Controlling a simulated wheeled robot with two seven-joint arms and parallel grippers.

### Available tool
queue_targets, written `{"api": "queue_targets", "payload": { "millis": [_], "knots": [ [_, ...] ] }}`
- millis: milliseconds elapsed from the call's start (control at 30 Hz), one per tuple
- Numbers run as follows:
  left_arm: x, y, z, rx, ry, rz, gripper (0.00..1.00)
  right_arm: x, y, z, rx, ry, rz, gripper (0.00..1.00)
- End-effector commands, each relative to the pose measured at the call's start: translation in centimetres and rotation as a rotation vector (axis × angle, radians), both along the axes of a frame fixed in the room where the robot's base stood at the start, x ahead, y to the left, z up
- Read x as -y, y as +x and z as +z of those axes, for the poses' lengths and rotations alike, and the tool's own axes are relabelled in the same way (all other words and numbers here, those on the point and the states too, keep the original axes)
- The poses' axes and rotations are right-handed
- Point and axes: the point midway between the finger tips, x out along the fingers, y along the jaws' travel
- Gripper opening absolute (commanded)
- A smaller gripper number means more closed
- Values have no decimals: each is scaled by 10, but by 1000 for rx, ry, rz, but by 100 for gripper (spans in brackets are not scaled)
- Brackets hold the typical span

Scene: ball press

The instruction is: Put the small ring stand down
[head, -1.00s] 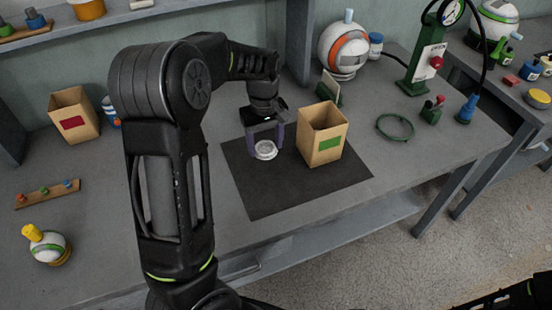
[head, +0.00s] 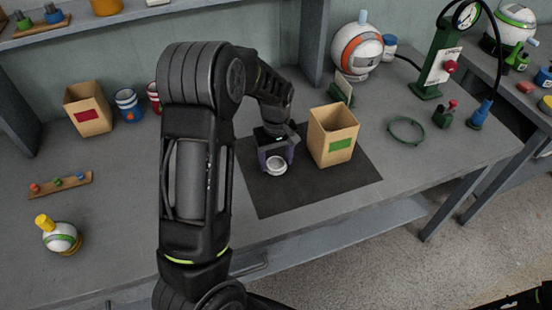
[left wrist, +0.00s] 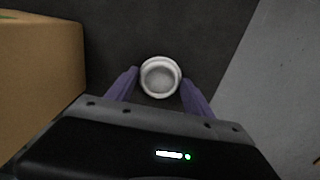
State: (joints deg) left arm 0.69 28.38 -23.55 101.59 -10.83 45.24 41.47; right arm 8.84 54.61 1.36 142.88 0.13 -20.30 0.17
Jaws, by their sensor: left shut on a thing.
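The small ring stand (head: 276,166) is a round, whitish ring with a grey hollow middle. It is between the fingertips of my left gripper (head: 276,164), over the dark mat (head: 285,200). In the left wrist view the ring stand (left wrist: 160,76) sits between the two purple fingers of my left gripper (left wrist: 157,90), which are shut on it. Whether its underside touches the mat cannot be told. My right gripper does not show clearly; only a dark arm part is at the lower right corner of the head view.
A cardboard box with a green label (head: 333,136) stands on the mat just right of my left gripper. A box with a red label (head: 90,108) is at the back left. A green ring (head: 407,130) and a green pump (head: 440,65) are at the right. The mat's front part is clear.

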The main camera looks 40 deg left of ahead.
Motion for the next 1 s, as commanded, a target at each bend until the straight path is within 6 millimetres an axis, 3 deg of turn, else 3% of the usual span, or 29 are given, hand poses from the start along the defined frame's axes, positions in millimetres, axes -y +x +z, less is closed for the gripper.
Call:
{"api": "queue_targets", "payload": {
  "millis": [233, 267, 500, 767, 1000],
  "knots": [
    [0, 0, -4, 0, 0, 0, 22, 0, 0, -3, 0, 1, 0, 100],
    [0, 0, -4, 0, 0, 0, 61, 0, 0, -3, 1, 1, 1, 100],
    [0, 0, -3, 0, 0, 0, 81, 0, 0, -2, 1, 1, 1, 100],
    [0, 0, -2, 0, 0, 0, 82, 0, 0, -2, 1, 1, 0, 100],
    [0, 1, 14, 4, 0, 0, 82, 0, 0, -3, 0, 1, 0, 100]
  ]
}}
